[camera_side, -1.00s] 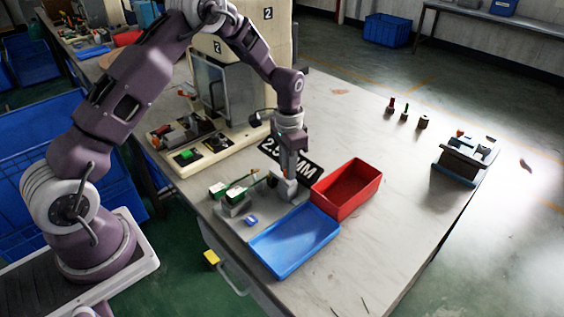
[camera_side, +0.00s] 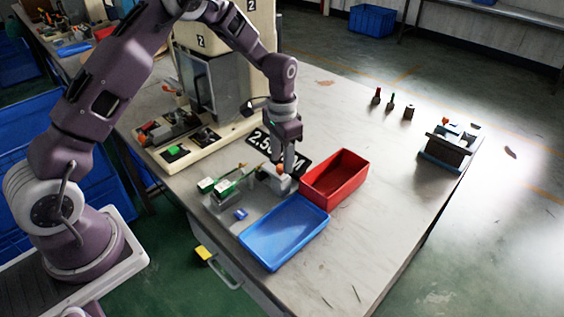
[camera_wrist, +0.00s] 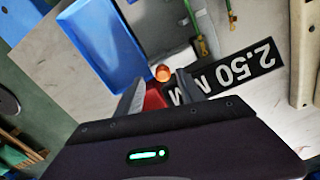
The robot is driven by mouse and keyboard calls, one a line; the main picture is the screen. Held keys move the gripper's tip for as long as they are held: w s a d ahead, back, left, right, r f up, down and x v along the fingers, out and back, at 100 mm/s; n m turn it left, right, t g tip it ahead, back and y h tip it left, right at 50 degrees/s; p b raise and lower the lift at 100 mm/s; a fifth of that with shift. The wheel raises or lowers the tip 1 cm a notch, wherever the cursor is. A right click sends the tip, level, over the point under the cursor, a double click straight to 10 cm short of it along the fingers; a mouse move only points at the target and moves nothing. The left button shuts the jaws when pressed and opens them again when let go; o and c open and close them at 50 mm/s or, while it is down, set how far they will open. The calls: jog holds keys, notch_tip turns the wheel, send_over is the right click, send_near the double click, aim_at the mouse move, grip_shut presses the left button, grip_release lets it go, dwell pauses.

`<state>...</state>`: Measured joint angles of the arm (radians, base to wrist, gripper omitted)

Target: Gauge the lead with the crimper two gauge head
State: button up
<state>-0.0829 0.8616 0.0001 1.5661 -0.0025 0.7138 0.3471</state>
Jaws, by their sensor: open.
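My gripper (camera_side: 284,166) is open and points down over the grey fixture plate (camera_side: 222,219) in the side view. In the wrist view its two fingers (camera_wrist: 158,88) stand on either side of a small orange round piece (camera_wrist: 163,73), with a visible gap. The orange piece (camera_side: 280,169) sits at a light grey block (camera_side: 276,183) at the plate's right end; whether it is the gauge head I cannot tell. Leads with green ends (camera_side: 222,186) lie across the plate to its left. Green-yellow leads (camera_wrist: 196,32) also show in the wrist view.
A blue tray (camera_side: 284,234) and a red bin (camera_side: 335,181) stand close by. The black "2.50 MM" sign (camera_side: 262,141) lies behind. The machine marked 2 (camera_side: 210,75) stands at back left. Small coloured pieces (camera_side: 391,101) and a bench device (camera_side: 446,146) stand right, with bare table between.

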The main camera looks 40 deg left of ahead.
notch_tip(320, 180, up, 5)
jog(key=shift+r, duration=0.1)
jog(key=shift+r, duration=0.1)
jog(key=s+d+r+n+t, duration=0.1)
jog(key=s+r, duration=0.4)
jog(key=r, duration=0.3)
jog(key=s+d+r+t, duration=0.1)
jog(key=s+r, duration=0.5)
jog(key=r, duration=0.2)
jog(key=s+d+r+n+t, duration=0.1)
jog(key=s, duration=0.9)
jog(key=s+r+n+t, duration=0.1)
jog(key=s+r+t, duration=0.1)
jog(key=s, duration=0.8)
jog(key=shift+d+t, duration=0.3)
jog(key=shift+d, duration=0.05)
